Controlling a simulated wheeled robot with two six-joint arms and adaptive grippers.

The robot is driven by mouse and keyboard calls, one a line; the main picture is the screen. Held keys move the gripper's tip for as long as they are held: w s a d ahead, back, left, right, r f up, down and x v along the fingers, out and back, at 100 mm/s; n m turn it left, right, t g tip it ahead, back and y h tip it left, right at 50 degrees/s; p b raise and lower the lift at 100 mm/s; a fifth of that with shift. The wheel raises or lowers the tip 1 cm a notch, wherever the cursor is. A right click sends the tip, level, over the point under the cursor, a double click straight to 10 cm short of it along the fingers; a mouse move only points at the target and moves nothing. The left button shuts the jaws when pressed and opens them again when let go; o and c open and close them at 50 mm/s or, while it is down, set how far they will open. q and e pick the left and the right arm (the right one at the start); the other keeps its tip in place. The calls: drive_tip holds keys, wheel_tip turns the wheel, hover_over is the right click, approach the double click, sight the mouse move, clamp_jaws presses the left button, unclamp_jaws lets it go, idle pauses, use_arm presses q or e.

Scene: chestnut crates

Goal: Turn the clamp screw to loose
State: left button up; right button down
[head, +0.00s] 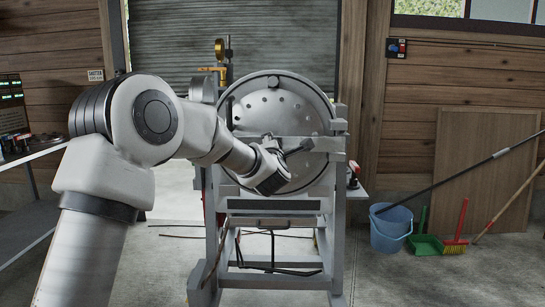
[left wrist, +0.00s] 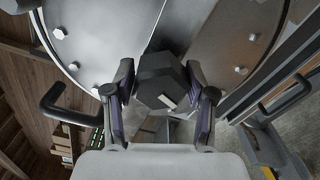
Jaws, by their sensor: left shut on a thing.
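The clamp screw has a dark faceted knob (left wrist: 160,72) with a small white mark, in the middle of the left wrist view. My left gripper (left wrist: 160,88) has one finger on each side of this knob and is shut on it. In the head view my left gripper (head: 272,173) is at the front of a round grey metal drum lid (head: 275,108), by the bar across it. There the gripper hides the knob. The lid has several bolts, and they also show in the left wrist view. My right gripper is in neither view.
A grey frame (head: 339,230) carries the drum. A dark bent handle (left wrist: 62,108) lies left of the gripper in the left wrist view. A blue bucket (head: 391,228), a green dustpan (head: 425,243) and a red broom (head: 457,243) stand at the right. A bench (head: 30,155) is at the left.

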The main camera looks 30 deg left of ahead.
use_arm(q)
drive_tip(key=shift+r, duration=0.2)
idle(0.3)
drive_tip(key=o, duration=1.2)
drive_tip(key=shift+f, duration=0.15)
drive_tip(key=shift+s, duration=0.1)
drive_tip(key=v, duration=1.1)
drive_tip(key=shift+s+d, duration=0.15)
drive_tip(key=shift+s, duration=0.2)
